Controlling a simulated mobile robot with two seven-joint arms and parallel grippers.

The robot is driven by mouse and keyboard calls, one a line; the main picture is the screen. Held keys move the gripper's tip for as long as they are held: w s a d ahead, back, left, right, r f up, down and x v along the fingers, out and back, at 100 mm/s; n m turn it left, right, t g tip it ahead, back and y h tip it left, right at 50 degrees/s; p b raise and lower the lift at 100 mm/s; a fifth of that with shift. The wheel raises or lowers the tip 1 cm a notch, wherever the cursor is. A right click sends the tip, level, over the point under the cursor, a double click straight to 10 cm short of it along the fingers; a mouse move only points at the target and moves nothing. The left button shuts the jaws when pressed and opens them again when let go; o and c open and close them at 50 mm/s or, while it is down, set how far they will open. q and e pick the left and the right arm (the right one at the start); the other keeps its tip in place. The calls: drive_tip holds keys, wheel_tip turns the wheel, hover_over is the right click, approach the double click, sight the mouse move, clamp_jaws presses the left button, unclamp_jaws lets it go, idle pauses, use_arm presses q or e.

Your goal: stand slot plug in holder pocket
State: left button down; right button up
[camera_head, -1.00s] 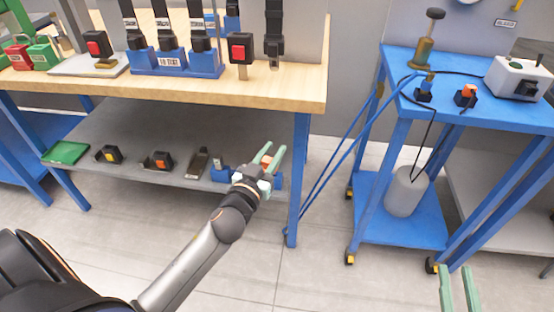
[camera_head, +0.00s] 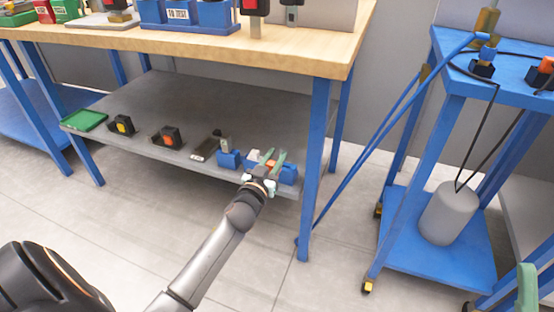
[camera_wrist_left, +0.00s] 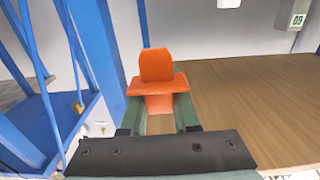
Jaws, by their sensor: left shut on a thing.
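My left gripper (camera_head: 273,161) is at the right end of the lower shelf, shut on an orange plug. The plug (camera_wrist_left: 158,80) shows clearly between the green fingers in the left wrist view, with a rounded upper part and a wider flange. In the head view the fingers partly hide it. A blue holder (camera_head: 288,174) is beside and behind the fingers on the shelf; its pockets are mostly hidden. I cannot tell whether the plug touches it. My right gripper (camera_head: 527,288) shows only as one green finger at the lower right edge.
The grey shelf (camera_head: 180,100) also bears a smaller blue block (camera_head: 229,159), dark devices with coloured buttons and a green tray (camera_head: 83,120). The wooden tabletop (camera_head: 290,53) overhangs it. A blue leg (camera_head: 315,170) stands right of my left gripper; a blue cart (camera_head: 440,250) is farther right.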

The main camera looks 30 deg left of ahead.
idle(0.4)
use_arm(q)
drive_tip(key=f+b+x, duration=0.2)
drive_tip(key=b+x, duration=0.1)
drive_tip(key=x, duration=0.8)
drive_tip(key=shift+f+b, duration=0.15)
drive_tip(key=shift+b, duration=0.25)
idle(0.4)
idle(0.5)
idle(1.1)
drive_tip(key=shift+f, duration=1.2)
drive_tip(key=shift+f, duration=0.35)
